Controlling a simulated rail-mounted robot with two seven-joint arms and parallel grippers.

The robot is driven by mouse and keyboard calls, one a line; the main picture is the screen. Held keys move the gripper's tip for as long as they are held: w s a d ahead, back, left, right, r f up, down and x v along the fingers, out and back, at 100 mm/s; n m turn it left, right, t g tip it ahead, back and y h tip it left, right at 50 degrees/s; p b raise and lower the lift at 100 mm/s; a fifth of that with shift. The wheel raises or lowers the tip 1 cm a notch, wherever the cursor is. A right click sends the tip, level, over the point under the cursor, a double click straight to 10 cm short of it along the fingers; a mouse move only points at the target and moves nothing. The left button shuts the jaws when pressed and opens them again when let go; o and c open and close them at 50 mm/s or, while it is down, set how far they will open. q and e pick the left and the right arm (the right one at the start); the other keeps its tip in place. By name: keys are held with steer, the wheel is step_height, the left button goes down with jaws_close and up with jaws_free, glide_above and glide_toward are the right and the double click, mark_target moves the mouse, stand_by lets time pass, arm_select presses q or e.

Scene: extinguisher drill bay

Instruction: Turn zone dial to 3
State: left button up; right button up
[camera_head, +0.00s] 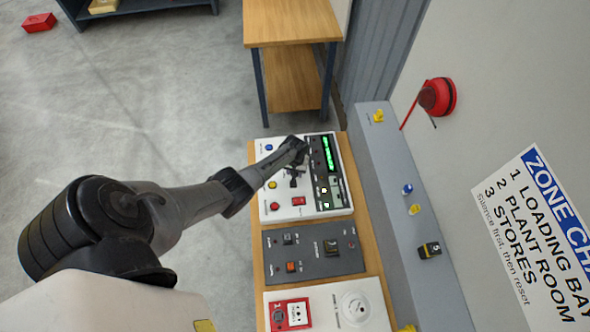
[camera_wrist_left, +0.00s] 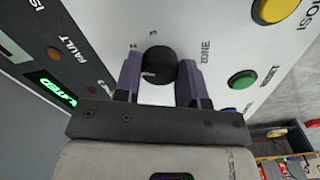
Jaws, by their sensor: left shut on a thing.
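The zone dial (camera_wrist_left: 158,64) is a round black knob on the white panel (camera_wrist_left: 105,25), beside the word ZONE in the left wrist view. My left gripper (camera_wrist_left: 160,74) has its two purple fingers on either side of the knob and is shut on it. A short white mark shows on the knob, towards the lower left in that view. In the head view my left gripper (camera_head: 293,178) is over the white panel (camera_head: 275,192), and the arm largely hides the dial. My right gripper is not in view.
A grey panel (camera_head: 325,265) adjoins the white one. The zone chart (camera_head: 540,235) lists 1 loading bay, 2 plant room, 3 stores.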

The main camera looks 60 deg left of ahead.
arm_select(q)
steer(key=m, duration=0.3)
steer(key=shift+m, duration=0.4)
steer(key=m, duration=0.3)
steer(key=shift+m, duration=0.3)
steer(key=m, duration=0.4)
steer(key=shift+m, duration=1)
steer(key=o, duration=0.9)
